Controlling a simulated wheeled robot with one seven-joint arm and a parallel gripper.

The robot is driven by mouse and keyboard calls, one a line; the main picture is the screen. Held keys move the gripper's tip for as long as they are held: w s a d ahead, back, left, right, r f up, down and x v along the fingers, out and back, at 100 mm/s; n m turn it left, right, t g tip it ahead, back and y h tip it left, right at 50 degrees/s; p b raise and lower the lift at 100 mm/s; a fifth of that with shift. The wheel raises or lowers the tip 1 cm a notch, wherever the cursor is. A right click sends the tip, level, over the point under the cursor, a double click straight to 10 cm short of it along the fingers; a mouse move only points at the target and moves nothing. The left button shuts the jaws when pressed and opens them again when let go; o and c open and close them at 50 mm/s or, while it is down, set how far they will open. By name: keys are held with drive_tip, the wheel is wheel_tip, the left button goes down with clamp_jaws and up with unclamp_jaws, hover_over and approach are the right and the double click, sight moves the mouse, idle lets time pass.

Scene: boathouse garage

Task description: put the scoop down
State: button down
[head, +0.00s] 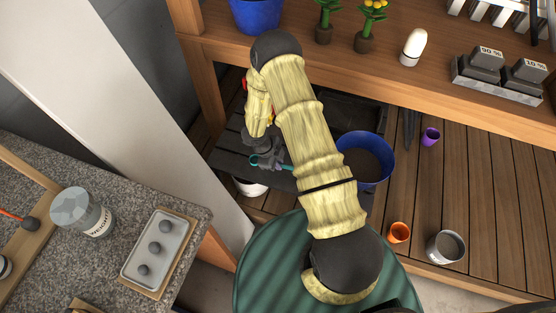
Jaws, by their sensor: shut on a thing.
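My gripper (272,149) is at the end of my pale-yellow sleeved arm, low over the dark slatted surface below the wooden shelf. It is shut on a small teal thing, which looks like the scoop (256,161). The scoop's rounded end shows to the left of the fingers and a thin teal part to the right. My arm and gripper hide some of it. I cannot tell whether the scoop touches the dark surface (228,160).
A blue bucket (383,174) with dark contents stands right of my gripper, partly behind my arm. A white container (247,188) is just below the scoop. An orange cup (399,232), a grey can (446,247) and a purple cup (430,136) stand on the wooden boards, with clear boards farther right.

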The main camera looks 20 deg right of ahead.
drive_tip(key=shift+f+b, duration=0.3)
drive_tip(key=shift+f, duration=0.65)
drive_tip(key=shift+f, duration=0.15)
drive_tip(key=shift+f+b, duration=0.35)
drive_tip(key=shift+f, duration=0.25)
drive_tip(key=shift+f, duration=0.25)
drive_tip(key=c, duration=1.3)
unclamp_jaws()
drive_tip(key=shift+c, duration=0.2)
drive_tip(key=c, duration=0.4)
